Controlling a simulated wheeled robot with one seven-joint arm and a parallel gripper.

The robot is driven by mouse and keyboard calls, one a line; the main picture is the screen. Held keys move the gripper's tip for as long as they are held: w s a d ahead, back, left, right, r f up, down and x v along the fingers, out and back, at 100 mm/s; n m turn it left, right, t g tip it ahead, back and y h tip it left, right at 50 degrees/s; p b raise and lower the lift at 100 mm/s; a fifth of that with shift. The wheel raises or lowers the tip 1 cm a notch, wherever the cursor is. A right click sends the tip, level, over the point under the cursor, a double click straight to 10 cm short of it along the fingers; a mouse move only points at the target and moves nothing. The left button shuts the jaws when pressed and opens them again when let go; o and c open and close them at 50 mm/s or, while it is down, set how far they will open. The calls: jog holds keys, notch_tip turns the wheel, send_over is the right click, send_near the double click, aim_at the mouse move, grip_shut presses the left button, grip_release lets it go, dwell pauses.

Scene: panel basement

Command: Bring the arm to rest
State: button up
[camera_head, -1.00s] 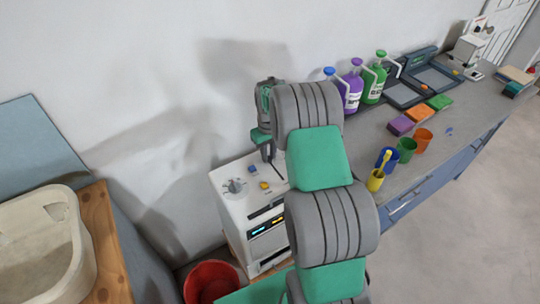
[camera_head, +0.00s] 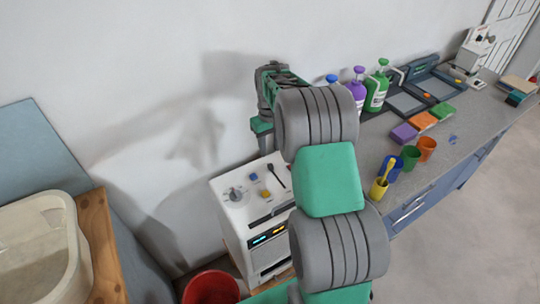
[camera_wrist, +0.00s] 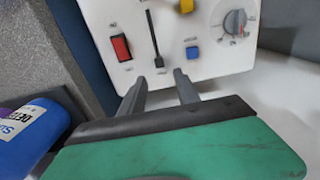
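My arm reaches from the bottom of the head view up over a white machine (camera_head: 236,200). In the head view my gripper (camera_head: 264,146) is raised near the wall, above the back of the machine, its fingertips partly hidden. In the wrist view my gripper (camera_wrist: 160,77) shows two grey fingers apart, with nothing between them. Beyond them is the machine's top panel (camera_wrist: 205,62): a red switch (camera_wrist: 121,47), a black lever (camera_wrist: 154,40), a blue button (camera_wrist: 193,53), a yellow button (camera_wrist: 186,6) and a grey dial (camera_wrist: 235,21).
A counter (camera_head: 470,125) on the right holds purple and green bottles (camera_head: 376,88), coloured cups (camera_head: 410,158) and blocks (camera_head: 404,133). A cream basin (camera_head: 40,250) sits at left. Open floor lies at lower right.

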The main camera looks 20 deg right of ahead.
dwell(0.3)
jog(key=s+a+r+t, duration=0.2)
jog(key=s+a+r, duration=0.7)
jog(key=s+r, duration=0.2)
jog(key=s+a+m+t, duration=0.1)
jog(key=s+a, duration=0.3)
jog(key=s, duration=0.8)
jog(key=shift+f+t, duration=0.2)
jog(key=shift+t, duration=0.1)
jog(key=shift+s, duration=0.1)
